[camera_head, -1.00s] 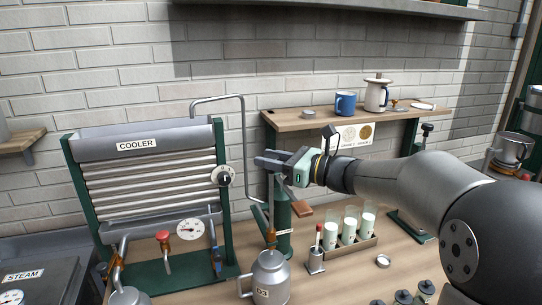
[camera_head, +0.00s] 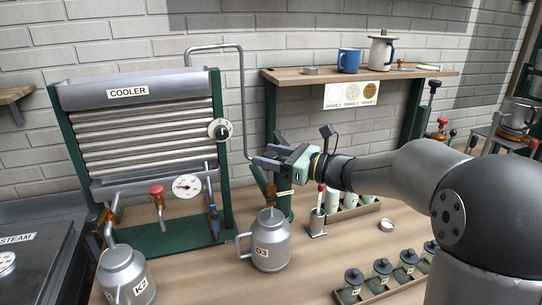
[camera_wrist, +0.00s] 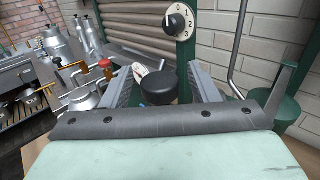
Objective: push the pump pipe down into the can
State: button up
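The can (camera_head: 270,245), a grey metal can labelled G3, stands upright on the bench. A thin brown-orange pipe (camera_head: 269,192) rises above its mouth, which I take to be the pump pipe; its lower end is hidden. My gripper (camera_head: 262,162) is above the can, over this pipe. In the wrist view my gripper (camera_wrist: 160,88) has its two fingers well apart. A round black knob (camera_wrist: 157,86) shows between them, with space visible at its sides. I cannot tell whether the knob belongs to the pump pipe.
The cooler (camera_head: 140,130) stands to the left, with its dial (camera_head: 219,130), gauge and taps. Another can (camera_head: 125,272) is at the front left. A green post stands behind the G3 can. A small grey holder (camera_head: 317,223) and a bottle rack (camera_head: 358,210) are to the right.

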jog(key=b+v, duration=0.2)
jog(key=v, duration=1.5)
jog(key=shift+s+d+r, duration=0.1)
jog(key=shift+s, duration=0.05)
jog(key=s+a+r+n+g+h+p, duration=0.1)
jog(key=a+r+n+g+h+p, duration=0.1)
jog(key=a+n+g+h, duration=0.4)
jog(key=s+a+r+n+g+h+p, duration=0.1)
jog(key=a+r+n+g+h+p, duration=0.2)
jog(key=a+n, duration=0.45)
jog(key=w+a+r+n+t+h+p, duration=0.25)
jog(key=a+r+n+t+h, duration=0.25)
jog(key=r+h, duration=0.6)
jog(key=shift+m+y, duration=0.25)
jog(key=shift+y, duration=0.65)
jog(key=x, duration=0.5)
jog(key=w+b+x, duration=0.1)
jog(key=x, duration=0.9)
jog(key=shift+w+d+f, duration=0.1)
jog(key=shift+w+d, duration=0.05)
jog(key=shift+w, duration=0.25)
